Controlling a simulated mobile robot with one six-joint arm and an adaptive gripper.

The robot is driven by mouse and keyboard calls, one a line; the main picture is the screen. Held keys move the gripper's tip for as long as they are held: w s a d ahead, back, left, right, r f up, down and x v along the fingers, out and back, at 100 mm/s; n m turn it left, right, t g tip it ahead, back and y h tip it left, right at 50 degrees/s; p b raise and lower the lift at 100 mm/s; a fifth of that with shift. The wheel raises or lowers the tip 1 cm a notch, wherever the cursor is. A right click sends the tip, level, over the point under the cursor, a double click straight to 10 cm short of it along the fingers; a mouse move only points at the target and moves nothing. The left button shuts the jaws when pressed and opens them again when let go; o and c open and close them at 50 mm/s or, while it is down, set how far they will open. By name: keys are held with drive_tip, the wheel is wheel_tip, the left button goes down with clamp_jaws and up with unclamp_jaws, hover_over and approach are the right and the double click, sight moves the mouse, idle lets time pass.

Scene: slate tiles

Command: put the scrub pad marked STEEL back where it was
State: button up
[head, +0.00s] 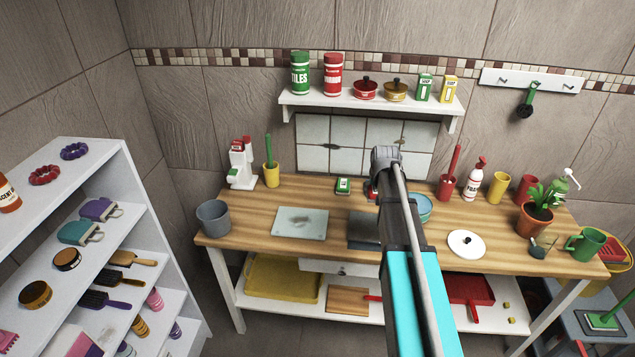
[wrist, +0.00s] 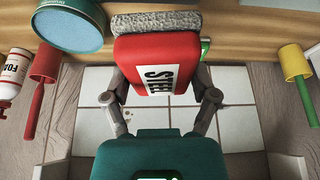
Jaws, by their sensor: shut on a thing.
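The red scrub pad (wrist: 157,62) has a grey scouring face and a white label whose letters are partly covered; the readable part looks like the start of STEEL. My gripper (wrist: 158,88) is shut on it, a finger on each side, in the wrist view. In the head view my arm hides most of it; a bit of red (head: 370,190) shows at the back middle of the wooden table (head: 255,205). Whether it touches the table I cannot tell. A green scrub pad (head: 343,186) stands just left of it, and its green edge shows behind the red pad in the wrist view (wrist: 205,46).
A white tiled panel (head: 312,150) is on the wall behind. A yellow brush holder (head: 271,175) stands left. A glass board (head: 300,223) lies in front.

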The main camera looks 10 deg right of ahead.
wheel_tip(320, 180, up, 10)
drive_tip(key=p, duration=0.8)
drive_tip(key=shift+f, duration=0.15)
drive_tip(key=shift+s, duration=0.15)
